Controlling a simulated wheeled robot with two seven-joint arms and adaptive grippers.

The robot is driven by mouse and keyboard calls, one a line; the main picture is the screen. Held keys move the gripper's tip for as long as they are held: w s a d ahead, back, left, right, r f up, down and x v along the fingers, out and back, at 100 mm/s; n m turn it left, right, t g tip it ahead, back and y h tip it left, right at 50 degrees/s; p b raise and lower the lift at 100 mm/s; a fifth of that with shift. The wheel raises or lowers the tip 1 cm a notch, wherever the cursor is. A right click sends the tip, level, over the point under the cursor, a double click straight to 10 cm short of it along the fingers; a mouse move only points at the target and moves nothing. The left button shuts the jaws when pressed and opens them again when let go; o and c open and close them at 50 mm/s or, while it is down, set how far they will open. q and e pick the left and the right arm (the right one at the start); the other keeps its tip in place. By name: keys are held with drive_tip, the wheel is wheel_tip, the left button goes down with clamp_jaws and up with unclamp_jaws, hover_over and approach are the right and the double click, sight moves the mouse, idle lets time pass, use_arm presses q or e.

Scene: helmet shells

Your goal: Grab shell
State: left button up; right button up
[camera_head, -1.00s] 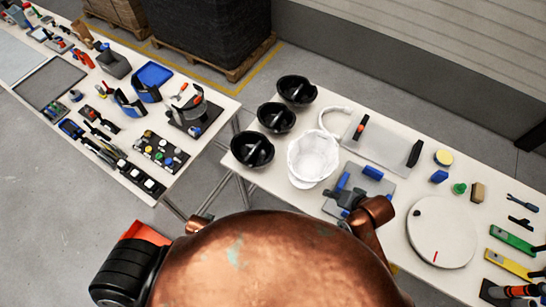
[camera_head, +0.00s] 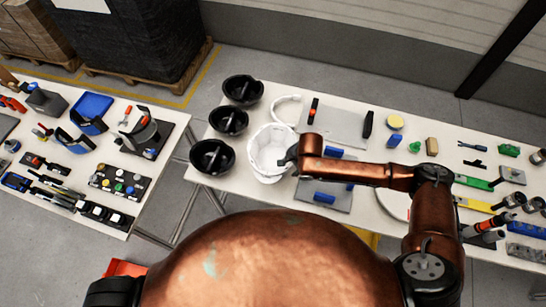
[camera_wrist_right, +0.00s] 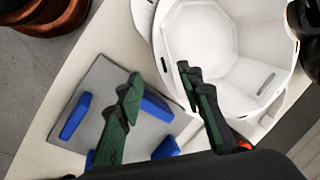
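A white helmet shell (camera_head: 263,151) sits open side up on the right-hand table, and its faceted inside fills the top of the right wrist view (camera_wrist_right: 220,45). My right gripper (camera_head: 288,158) is at the shell's right edge in the head view. In the right wrist view its two dark green fingers (camera_wrist_right: 159,76) stand well apart. One finger overlaps the shell's near rim and the other is over the grey plate outside it. I cannot tell whether either finger touches the shell. My left gripper is out of view.
Three black bowl-like shells (camera_head: 228,121) stand left of the white one. A grey plate (camera_head: 312,193) with blue blocks (camera_head: 325,198) lies beside it. A thin white curved piece (camera_head: 287,104) lies behind. The left table (camera_head: 147,215) is crowded with tools, with a gap between the tables.

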drive_tip(key=x, duration=0.3)
drive_tip(key=p+x, duration=0.1)
drive_tip(key=x, duration=0.1)
drive_tip(key=shift+w+a+f, duration=0.2)
drive_tip(key=shift+a+f, duration=0.1)
drive_tip(key=shift+a, duration=0.15)
drive_tip(key=shift+c, duration=0.4)
clamp_jaws()
